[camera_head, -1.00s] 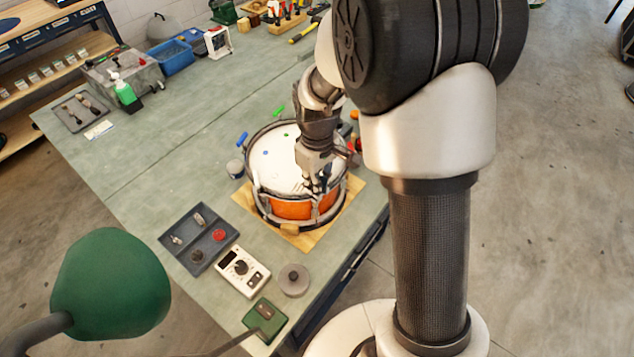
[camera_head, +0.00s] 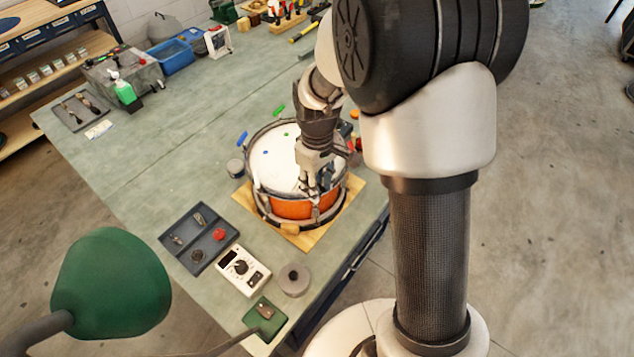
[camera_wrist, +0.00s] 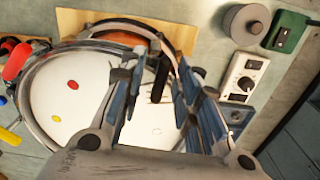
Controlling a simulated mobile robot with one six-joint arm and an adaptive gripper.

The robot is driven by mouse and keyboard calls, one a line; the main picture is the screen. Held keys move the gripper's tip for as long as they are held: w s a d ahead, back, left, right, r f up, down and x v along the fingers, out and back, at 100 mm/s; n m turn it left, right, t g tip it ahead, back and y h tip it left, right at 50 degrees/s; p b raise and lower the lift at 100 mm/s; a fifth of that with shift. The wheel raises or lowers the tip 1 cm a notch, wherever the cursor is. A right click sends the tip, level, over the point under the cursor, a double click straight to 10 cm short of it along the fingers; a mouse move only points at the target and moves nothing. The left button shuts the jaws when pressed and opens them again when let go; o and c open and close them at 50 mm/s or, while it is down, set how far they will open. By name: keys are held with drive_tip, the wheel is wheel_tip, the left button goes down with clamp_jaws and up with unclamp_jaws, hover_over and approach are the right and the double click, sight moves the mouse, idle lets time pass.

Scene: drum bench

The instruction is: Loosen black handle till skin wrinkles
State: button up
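An orange drum (camera_head: 292,208) with a white skin (camera_head: 273,168) and metal hoop stands on a wooden board. The skin (camera_wrist: 62,112) also shows in the wrist view, with a red and a yellow spot; I cannot tell whether it is wrinkled. A black handle (camera_wrist: 160,82) shows near the hoop in the wrist view. My gripper (camera_head: 319,188) points down at the drum's near right rim. In the wrist view its blue-padded fingers (camera_wrist: 155,76) stand apart on either side of the handle, with gaps visible. The handle's lower end is hidden.
A wooden board (camera_head: 243,196) lies under the drum. Near it are a grey tray (camera_head: 185,252) with small parts, a white meter (camera_head: 243,271), a round grey weight (camera_head: 294,280) and a green box (camera_head: 265,318). A green lamp (camera_head: 112,282) stands in front. The bench's left middle is clear.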

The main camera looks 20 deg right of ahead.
drive_tip(key=shift+r, duration=0.15)
wheel_tip(320, 180, up, 12)
idle(0.3)
idle(0.4)
drive_tip(key=s+r+m+t+b, duration=0.3)
drive_tip(key=s+m, duration=0.3)
drive_tip(key=s, duration=1.5)
drive_tip(key=shift+s+r+t, duration=0.25)
drive_tip(key=shift+r+t, duration=0.3)
drive_tip(key=shift+t, duration=0.25)
drive_tip(key=shift+d, duration=0.1)
